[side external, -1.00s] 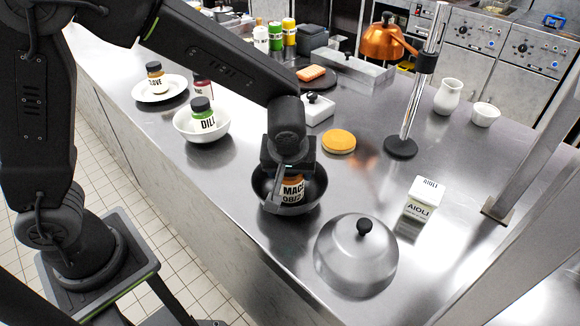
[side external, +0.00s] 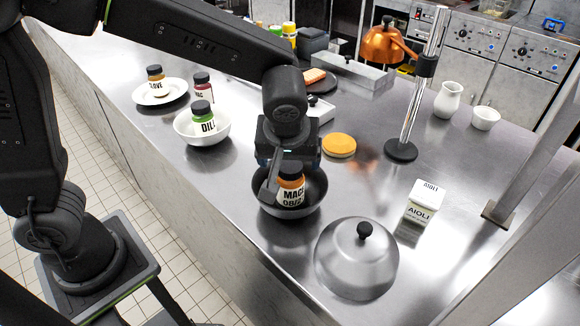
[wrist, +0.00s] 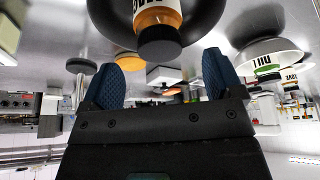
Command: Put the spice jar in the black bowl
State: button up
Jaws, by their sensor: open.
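A spice jar with an orange band, a dark lid and a label reading MACE (side external: 291,190) is in the black bowl (side external: 312,206) on the steel counter. My gripper (side external: 278,185) is just above the bowl, beside and above the jar, partly hiding it in the side view. In the wrist view my gripper (wrist: 158,80) has its blue fingers wide apart with nothing between them. The jar (wrist: 157,22) shows beyond the fingertips, with the black bowl (wrist: 205,18) around it. The jar's base is hidden in the side view.
A white bowl (side external: 222,131) holds a DILL jar (side external: 203,118). A white plate (side external: 180,95) holds a CLOVE jar (side external: 156,79); another jar (side external: 203,88) stands between them. A steel dome (side external: 350,260) and an AIOLI carton (side external: 422,204) are to the right.

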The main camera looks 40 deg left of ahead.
jog(key=v, duration=0.5)
jog(key=s+a+r+m+t+h, duration=0.2)
jog(key=s+a+m, duration=0.6)
jog(key=s+a, duration=0.4)
jog(key=shift+s+r+h, duration=0.5)
jog(key=shift+s+r, duration=0.05)
jog(key=shift+s, duration=0.6)
